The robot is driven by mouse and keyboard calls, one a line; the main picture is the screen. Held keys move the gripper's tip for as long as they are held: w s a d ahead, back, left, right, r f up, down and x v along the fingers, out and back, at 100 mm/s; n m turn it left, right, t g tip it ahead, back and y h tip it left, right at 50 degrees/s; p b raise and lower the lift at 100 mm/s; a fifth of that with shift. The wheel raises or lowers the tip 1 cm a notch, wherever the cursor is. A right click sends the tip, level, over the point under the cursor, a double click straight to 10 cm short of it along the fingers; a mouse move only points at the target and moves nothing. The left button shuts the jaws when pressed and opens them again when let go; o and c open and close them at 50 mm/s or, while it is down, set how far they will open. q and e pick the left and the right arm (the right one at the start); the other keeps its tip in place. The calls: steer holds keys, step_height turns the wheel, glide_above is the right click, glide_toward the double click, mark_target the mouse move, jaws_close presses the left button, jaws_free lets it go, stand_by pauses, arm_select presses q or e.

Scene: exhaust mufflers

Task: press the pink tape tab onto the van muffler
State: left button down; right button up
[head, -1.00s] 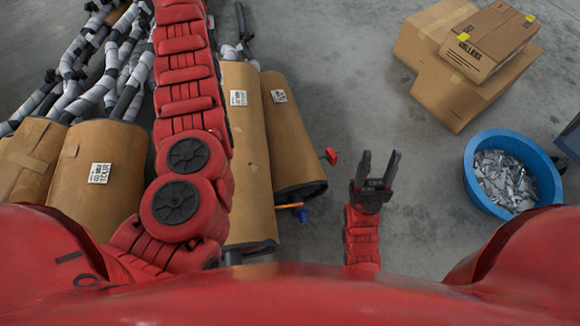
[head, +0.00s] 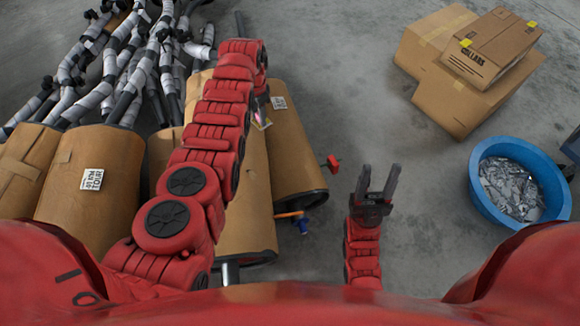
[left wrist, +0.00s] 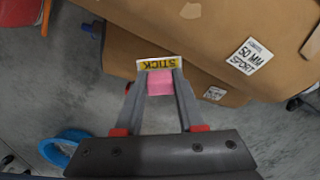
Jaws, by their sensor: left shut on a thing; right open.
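My left gripper (head: 261,112) is shut on the pink tape tab (left wrist: 160,82), which shows between its fingers in the left wrist view (left wrist: 160,100). A white and yellow label reading "STICK" (left wrist: 160,63) sits at the fingertips. In the head view the gripper is over the brown-wrapped mufflers, partly hidden by my arm. One muffler (head: 290,155) has a white label; a longer one (head: 255,215) lies left of it. In the left wrist view a large muffler (left wrist: 195,35) is labelled "50 MM SPORT". I cannot tell which is the van muffler. My right gripper (head: 378,182) is open and empty.
More wrapped mufflers (head: 90,175) with grey-taped pipes (head: 125,65) lie at the left. Cardboard boxes (head: 440,85) stand at the upper right. A blue tub (head: 478,195) of metal scraps is at the right. Bare floor lies between the mufflers and boxes.

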arm_select(q)
steer(key=s+d+f+m+b, duration=0.1)
steer(key=s+d+f+b, duration=0.2)
steer(key=f, duration=0.5)
steer(key=s+d+f+m+b, duration=0.2)
steer(key=s+d+f+b, duration=0.1)
steer(key=f, duration=0.4)
steer(key=s+d+f+m+b, duration=0.1)
steer(key=s+d+f+b, duration=0.2)
steer(key=f, duration=0.5)
steer(key=shift+d+f+m, duration=0.3)
steer(key=shift+d+f, duration=0.05)
steer(key=shift+d, duration=0.05)
steer(key=shift+f+b, duration=0.6)
steer(key=shift+f, duration=0.25)
steer(key=shift+f, duration=0.25)
steer(key=shift+r, duration=0.45)
steer(key=shift+f, duration=0.55)
steer(key=shift+r, duration=0.1)
